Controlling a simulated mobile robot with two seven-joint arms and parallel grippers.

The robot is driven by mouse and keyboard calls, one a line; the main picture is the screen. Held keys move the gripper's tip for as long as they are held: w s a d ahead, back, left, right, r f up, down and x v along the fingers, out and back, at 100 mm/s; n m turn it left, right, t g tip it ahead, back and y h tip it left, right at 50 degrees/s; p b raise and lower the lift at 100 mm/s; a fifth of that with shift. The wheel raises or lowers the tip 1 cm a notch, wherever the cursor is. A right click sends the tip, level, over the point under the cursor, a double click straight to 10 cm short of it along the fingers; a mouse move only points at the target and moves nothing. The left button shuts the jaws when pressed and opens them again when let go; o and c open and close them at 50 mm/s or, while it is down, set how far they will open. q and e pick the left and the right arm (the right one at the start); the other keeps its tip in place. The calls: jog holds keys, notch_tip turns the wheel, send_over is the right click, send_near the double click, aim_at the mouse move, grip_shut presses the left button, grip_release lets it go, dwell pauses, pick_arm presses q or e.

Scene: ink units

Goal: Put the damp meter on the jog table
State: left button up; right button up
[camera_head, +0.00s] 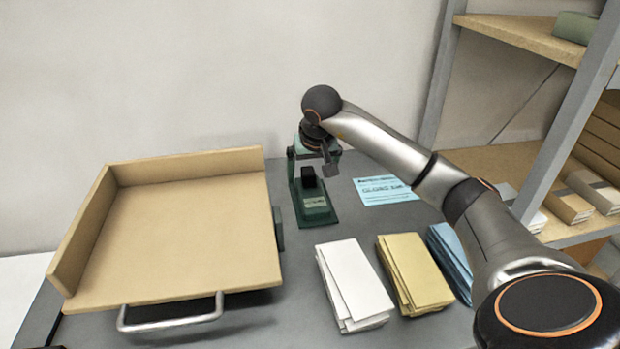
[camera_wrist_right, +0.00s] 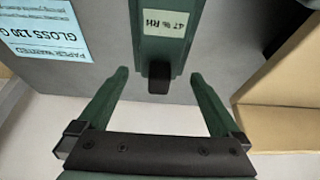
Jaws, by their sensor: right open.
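The damp meter (camera_head: 316,208) is a green block with a black knob and a pale label, standing on the grey bench right of the jog table. In the right wrist view the meter (camera_wrist_right: 165,25) reads "47 % RH". The jog table (camera_head: 185,240) is a tan tray with raised back and left walls and a metal handle in front; its edge shows in the wrist view (camera_wrist_right: 285,75). My right gripper (camera_head: 312,162) is open at the knob end of the meter. In the wrist view its green fingers (camera_wrist_right: 160,77) stand either side of the black knob, with gaps.
Stacks of white (camera_head: 355,285), yellow (camera_head: 415,273) and blue paper (camera_head: 452,260) lie right of the meter. A blue "GLOSS" sheet (camera_head: 385,190) lies behind them. A shelf rack (camera_head: 560,125) stands at the right. The jog table's surface is bare.

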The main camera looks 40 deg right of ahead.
aim_at(314, 199)
jog(key=v, duration=0.7)
jog(key=shift+s+r+p, duration=0.15)
jog(key=shift+r+p, duration=0.2)
jog(key=shift+p, duration=0.1)
jog(key=shift+a+f, duration=0.1)
